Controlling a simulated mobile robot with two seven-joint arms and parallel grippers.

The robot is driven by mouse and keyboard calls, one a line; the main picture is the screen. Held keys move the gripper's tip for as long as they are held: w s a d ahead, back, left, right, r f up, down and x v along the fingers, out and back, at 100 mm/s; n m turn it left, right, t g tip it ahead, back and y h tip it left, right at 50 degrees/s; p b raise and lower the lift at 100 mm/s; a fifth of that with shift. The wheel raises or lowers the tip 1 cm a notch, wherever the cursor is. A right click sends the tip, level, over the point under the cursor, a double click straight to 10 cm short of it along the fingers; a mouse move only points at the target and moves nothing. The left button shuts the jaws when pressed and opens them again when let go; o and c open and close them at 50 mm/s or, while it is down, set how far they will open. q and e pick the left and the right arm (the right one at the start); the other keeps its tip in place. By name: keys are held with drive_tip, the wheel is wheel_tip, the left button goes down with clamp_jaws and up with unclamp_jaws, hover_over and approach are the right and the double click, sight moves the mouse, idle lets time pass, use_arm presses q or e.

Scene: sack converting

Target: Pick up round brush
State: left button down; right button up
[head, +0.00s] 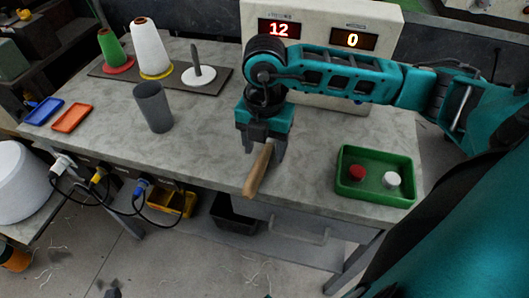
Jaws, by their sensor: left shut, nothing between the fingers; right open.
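A wooden handle (259,172), which looks like that of the round brush, sticks out over the front edge of the table. The rest of the brush is hidden behind my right gripper. My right gripper (262,148) points down at the table's front edge, open, with its fingers around or just above the handle's upper end; I cannot tell whether they touch it. Only a small dark tip of my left gripper (112,293) shows at the bottom edge, low and far from the brush, shut and empty.
A green tray (375,197) with red and white round pieces stands right of my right gripper. A grey cup (153,107), thread cones on a dark board (208,85), and blue and orange trays (72,118) stand left. A display box (320,15) stands behind.

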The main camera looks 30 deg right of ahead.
drive_tip(key=shift+f, duration=0.45)
clamp_jaws()
drive_tip(key=shift+r, duration=0.15)
